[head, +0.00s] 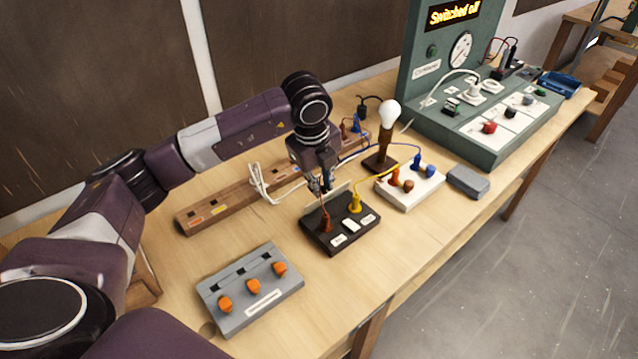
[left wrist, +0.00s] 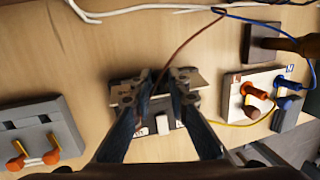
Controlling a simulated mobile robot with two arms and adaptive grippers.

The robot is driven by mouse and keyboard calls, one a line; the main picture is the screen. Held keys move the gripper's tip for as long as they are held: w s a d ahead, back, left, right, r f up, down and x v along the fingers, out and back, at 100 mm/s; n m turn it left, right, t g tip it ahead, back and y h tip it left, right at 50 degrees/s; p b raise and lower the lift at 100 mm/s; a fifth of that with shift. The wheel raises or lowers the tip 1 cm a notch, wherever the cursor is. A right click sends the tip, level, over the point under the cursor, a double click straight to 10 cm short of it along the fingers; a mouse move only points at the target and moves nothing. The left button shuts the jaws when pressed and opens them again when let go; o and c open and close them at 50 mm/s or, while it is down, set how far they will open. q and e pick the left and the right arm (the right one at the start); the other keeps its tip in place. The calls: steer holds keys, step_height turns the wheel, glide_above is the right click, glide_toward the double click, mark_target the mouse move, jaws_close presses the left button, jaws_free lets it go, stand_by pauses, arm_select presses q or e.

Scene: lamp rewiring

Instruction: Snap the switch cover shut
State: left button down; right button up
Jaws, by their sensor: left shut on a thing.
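The switch box (head: 342,236) is black, with white labels and a white rocker on top. A red-brown plug (head: 326,222) and a yellow plug (head: 355,203) stand in it. Its pale, flat switch cover (head: 341,191) stands tilted up at the back edge, raised off the box. My left gripper (head: 327,188) reaches down to the cover and is shut on it. In the left wrist view the fingers (left wrist: 160,92) lie across the cover (left wrist: 190,78), partly hiding it and the box. My right gripper is in neither view.
A grey box with orange knobs (head: 250,288) stands at front left. A wooden strip (head: 222,206) with white cable lies behind. A white socket block (head: 411,188), lamp (head: 388,116) and grey block (head: 468,181) stand right. A green console (head: 480,125) reads "Switched off". Loose wires run close by.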

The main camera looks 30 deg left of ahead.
arm_select(q)
steer(key=shift+d+y+b, duration=0.3)
steer(key=shift+y+b, duration=0.05)
steer(key=shift+y, duration=0.15)
steer(key=shift+s+r+t, duration=0.1)
steer(key=shift+t, duration=0.2)
steer(key=c, duration=1.8)
jaws_free()
steer(key=shift+c, duration=0.2)
steer(key=v, duration=1.2)
steer(key=shift+d, duration=0.15)
